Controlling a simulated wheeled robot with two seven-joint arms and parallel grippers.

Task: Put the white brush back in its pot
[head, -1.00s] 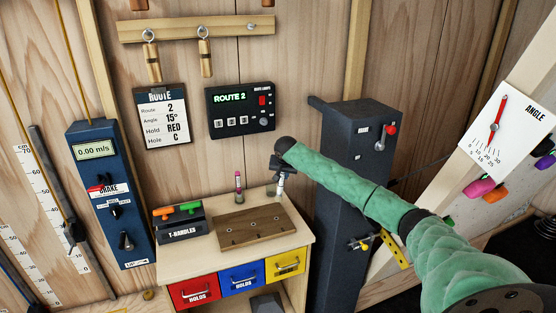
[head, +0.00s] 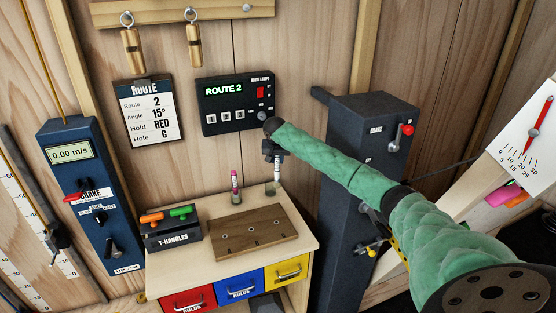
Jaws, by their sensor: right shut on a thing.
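My right gripper (head: 273,156) is shut on the white brush (head: 277,171) above the back right of the small bench. The brush hangs about upright below the fingers, its upper part hidden by them. A small pot (head: 270,190) stands on the bench top just under the brush's lower end. I cannot tell whether the brush's tip is inside the pot or just above or behind it. My left gripper is out of view.
A pink brush (head: 234,182) stands in another pot to the left. A wooden board with holes (head: 252,233) lies in front on the bench top (head: 215,262). A T-handles holder (head: 172,237) stands at the left. A dark post (head: 365,150) rises at the right.

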